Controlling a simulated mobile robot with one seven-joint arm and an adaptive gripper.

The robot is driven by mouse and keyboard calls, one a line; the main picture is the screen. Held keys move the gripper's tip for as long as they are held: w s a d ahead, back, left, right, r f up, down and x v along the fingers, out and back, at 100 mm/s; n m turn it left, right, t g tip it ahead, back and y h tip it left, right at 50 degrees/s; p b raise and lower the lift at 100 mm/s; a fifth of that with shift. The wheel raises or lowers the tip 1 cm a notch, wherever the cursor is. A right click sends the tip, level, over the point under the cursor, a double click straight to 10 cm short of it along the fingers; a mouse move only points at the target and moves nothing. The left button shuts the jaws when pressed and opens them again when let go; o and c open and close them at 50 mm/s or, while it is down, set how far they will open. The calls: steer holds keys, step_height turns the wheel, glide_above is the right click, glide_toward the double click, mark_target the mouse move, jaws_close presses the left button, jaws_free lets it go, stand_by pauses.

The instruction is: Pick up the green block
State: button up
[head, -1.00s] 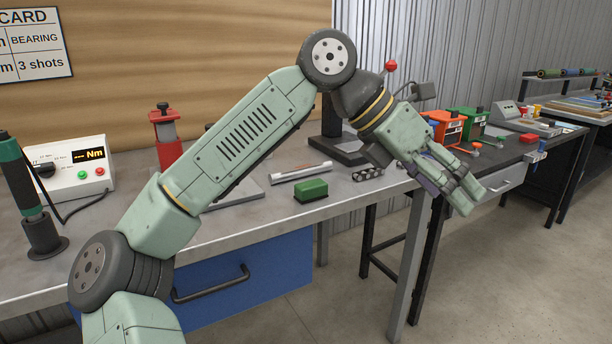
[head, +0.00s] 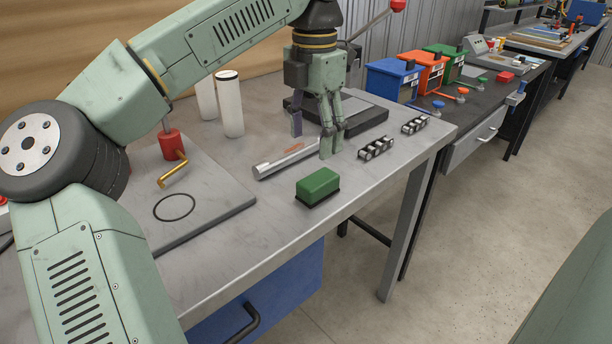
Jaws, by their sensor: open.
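The green block (head: 318,186) lies on the grey workbench top (head: 272,228), near its front edge. It is a small box with a dark base. My gripper (head: 318,143) points down above the bench, behind the block and slightly above it in the picture. Its fingers are apart and empty, and it does not touch the block. The block is in full view.
A silver bar-shaped tool (head: 285,162) lies just behind the block. Black-and-silver roller pieces (head: 376,148) lie to its right. A grey plate (head: 190,205) with a ring and a red-and-brass tool is at left. White cylinders (head: 229,105) stand behind. Bare bench lies in front.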

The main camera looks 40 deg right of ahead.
glide_above(319, 178)
steer(key=a, duration=0.1)
step_height(319, 178, down, 5)
steer(key=shift+w+r, duration=0.15)
steer(key=shift+r, duration=0.05)
steer(key=shift+d+f+p, duration=0.25)
steer(key=shift+f+p, duration=0.25)
steer(key=shift+f, duration=0.85)
steer(key=shift+d+f+p, duration=0.2)
steer(key=shift+f+p, duration=0.25)
steer(key=shift+f, duration=0.85)
steer(key=shift+c, duration=0.4)
steer(key=c, duration=1.2)
steer(key=shift+o, duration=0.2)
steer(key=shift+r+b, duration=0.4)
steer(key=shift+r, duration=0.5)
steer(key=shift+s+a+r+b, duration=0.35)
steer(key=shift+s+r+b, duration=0.2)
steer(key=shift+r, duration=0.2)
steer(key=s+a+r+b, duration=0.1)
steer(key=s+a+b, duration=0.1)
steer(key=s+a, duration=0.2)
steer(key=s+a+b, duration=0.1)
steer(key=s+a, duration=0.3)
steer(key=s, duration=0.4)
steer(key=shift+s+r+b, duration=0.3)
steer(key=shift+r+b, duration=0.05)
steer(key=shift+b, duration=0.05)
